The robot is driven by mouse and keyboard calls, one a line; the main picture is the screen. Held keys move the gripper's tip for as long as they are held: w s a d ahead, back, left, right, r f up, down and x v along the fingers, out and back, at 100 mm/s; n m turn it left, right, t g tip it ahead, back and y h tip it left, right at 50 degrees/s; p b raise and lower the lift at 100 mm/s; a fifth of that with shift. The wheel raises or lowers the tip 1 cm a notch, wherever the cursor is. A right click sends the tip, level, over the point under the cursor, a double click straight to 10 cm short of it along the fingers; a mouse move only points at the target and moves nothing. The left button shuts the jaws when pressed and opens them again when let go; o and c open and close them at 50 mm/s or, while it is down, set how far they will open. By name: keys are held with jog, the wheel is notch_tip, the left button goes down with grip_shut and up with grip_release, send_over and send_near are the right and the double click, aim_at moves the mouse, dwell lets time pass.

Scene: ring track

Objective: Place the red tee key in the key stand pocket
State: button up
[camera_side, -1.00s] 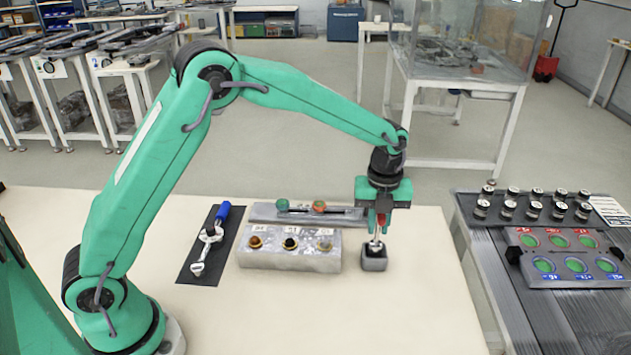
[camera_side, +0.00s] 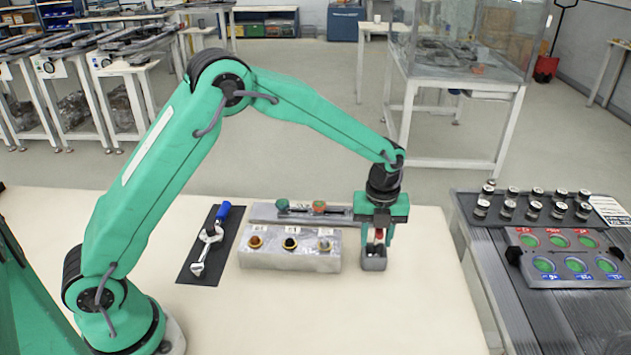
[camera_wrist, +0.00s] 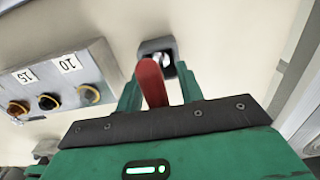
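The red tee key (camera_side: 378,237) stands roughly upright at the small grey key stand (camera_side: 374,263), with its lower end at the pocket opening. In the wrist view the red handle (camera_wrist: 151,82) shows between my fingers, and its silver shaft meets the dark stand (camera_wrist: 146,46) beyond. My gripper (camera_side: 377,241) is lowered over the stand, with its green fingers spread to either side of the key. Gaps show between handle and fingers. How deep the shaft sits is hidden inside the stand.
A grey block with several round knobs (camera_side: 290,262) stands just left of the stand. A rail (camera_side: 335,214) lies behind it. A blue-handled wrench (camera_side: 209,243) lies on a dark mat farther left. The table front is clear.

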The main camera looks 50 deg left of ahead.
jog(key=shift+r, duration=0.1)
notch_tip(320, 180, up, 12)
jog(key=shift+r, duration=0.1)
dwell(0.8)
dwell(0.5)
